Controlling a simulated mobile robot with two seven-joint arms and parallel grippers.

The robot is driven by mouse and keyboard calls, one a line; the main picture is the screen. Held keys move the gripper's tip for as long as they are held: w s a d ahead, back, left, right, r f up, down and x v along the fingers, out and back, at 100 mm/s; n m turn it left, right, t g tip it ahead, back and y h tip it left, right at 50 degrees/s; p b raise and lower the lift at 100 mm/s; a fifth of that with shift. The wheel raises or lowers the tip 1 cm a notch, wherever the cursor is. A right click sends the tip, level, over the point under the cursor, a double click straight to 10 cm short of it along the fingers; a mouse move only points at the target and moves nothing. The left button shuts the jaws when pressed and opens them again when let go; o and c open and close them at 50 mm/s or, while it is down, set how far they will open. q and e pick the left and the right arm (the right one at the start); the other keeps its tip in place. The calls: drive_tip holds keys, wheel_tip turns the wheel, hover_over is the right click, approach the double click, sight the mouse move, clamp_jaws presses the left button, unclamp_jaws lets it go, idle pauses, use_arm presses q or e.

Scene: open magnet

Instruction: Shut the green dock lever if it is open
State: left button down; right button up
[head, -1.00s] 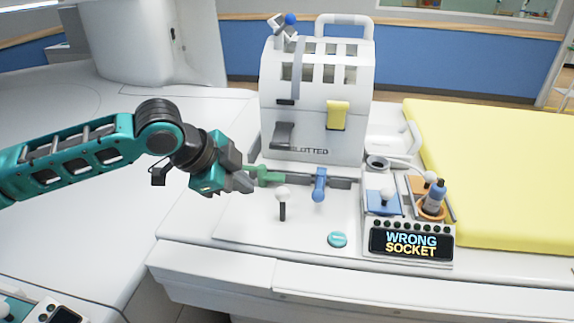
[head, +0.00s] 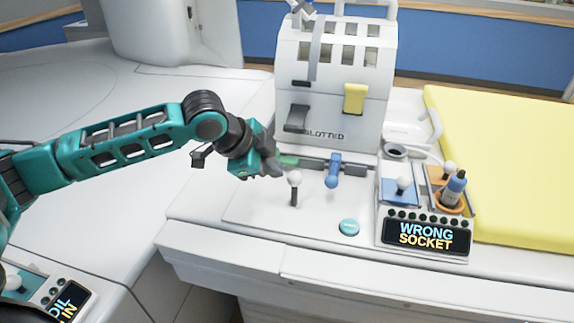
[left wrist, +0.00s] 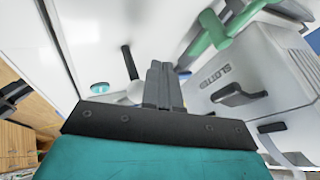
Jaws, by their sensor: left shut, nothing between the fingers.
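The green dock lever (head: 288,160) shows only in part in the head view, at the left end of a dark rail at the foot of the white slotted housing (head: 330,125). My left gripper hides the rest. In the left wrist view the green lever (left wrist: 212,32) is at the upper right, its arm slanting beside the housing. My left gripper (head: 280,172) is shut and empty, just in front of the lever; contact cannot be told. My right gripper is not in view.
A blue lever (head: 333,170) stands to the right on the same rail. A white-knobbed stick (head: 294,180) is close to my gripper. A teal button (head: 349,227) lies in front. A display (head: 427,236) reads "WRONG SOCKET". A yellow pad (head: 510,170) lies right.

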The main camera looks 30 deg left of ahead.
sight(288, 164)
use_arm(q)
drive_tip(key=x, duration=0.4)
drive_tip(key=shift+f, duration=0.1)
drive_tip(key=shift+w+a, duration=0.2)
drive_tip(key=shift+w, duration=1)
drive_tip(key=shift+w+a, duration=0.25)
drive_tip(key=shift+w, duration=0.55)
drive_tip(key=shift+d, duration=0.1)
